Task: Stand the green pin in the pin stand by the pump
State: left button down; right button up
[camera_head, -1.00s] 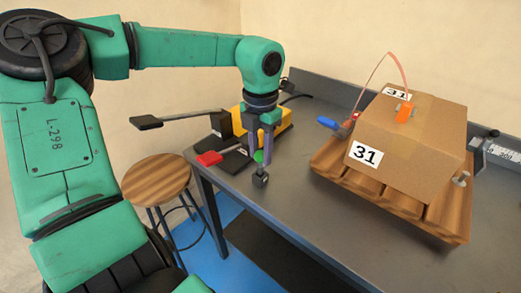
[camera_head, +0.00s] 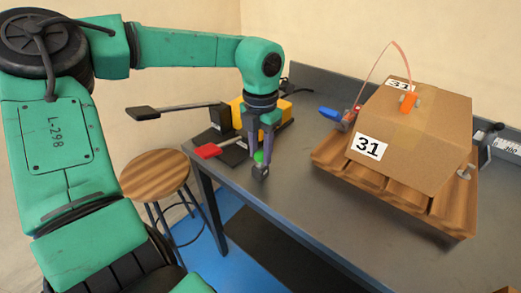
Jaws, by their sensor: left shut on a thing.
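The green pin (camera_head: 259,156) shows as a small green piece between the fingers of my left gripper (camera_head: 261,153). The gripper points down and is shut on it. A small dark block (camera_head: 260,173), seemingly the pin stand, sits on the table near its front edge, directly below the pin. I cannot tell whether the pin touches it or has entered it. The yellow pump (camera_head: 277,113) stands behind the gripper, partly hidden by it. My right gripper is out of view.
Beside the pump are a black lever (camera_head: 175,110) and a red-ended pedal (camera_head: 209,151). A cardboard box (camera_head: 420,135) marked 31 sits on a wooden pallet (camera_head: 450,217) to the right. The table (camera_head: 310,200) is clear between. A stool (camera_head: 155,175) stands at the left.

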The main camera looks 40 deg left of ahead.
pick_arm(q)
jog(key=shift+f, duration=0.2)
jog(key=shift+c, duration=2.2)
grip_release()
notch_tip(320, 180, up, 15)
jog(key=p, duration=0.1)
jog(key=shift+f, duration=0.2)
